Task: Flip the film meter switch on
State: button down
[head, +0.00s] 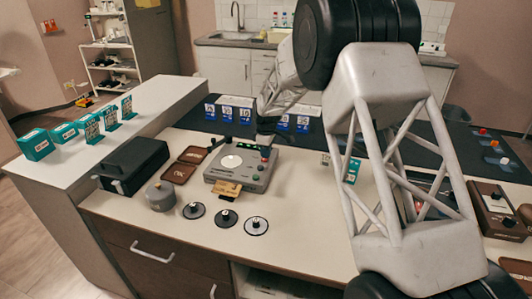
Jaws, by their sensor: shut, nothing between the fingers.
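A grey boxy device (226,183) stands on the counter, with a round pale dial, small coloured buttons and a yellow card at its front. It may be the film meter; I cannot read a label. A brown device (490,192) with dark knobs stands at the right. My gripper (266,136) is small in the head view, shut and empty, just above the far right part of the grey device. Whether it touches the device is not clear. The switch and its position are too small to tell.
A black box (132,162), a grey round canister (160,196) and three round knobs on discs (225,218) stand near the grey device. Blue numbered cards (228,113) line the back. Teal boxes (36,144) stand on the left ledge. My arm hides much of the right counter.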

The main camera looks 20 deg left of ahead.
jog(key=shift+s+d+f, duration=0.1)
jog(key=shift+s+f, duration=0.25)
jog(key=shift+f, duration=0.45)
notch_tip(320, 180, up, 16)
jog(key=w, duration=0.1)
jog(key=shift+w+f, duration=0.2)
jog(key=shift+w, duration=0.1)
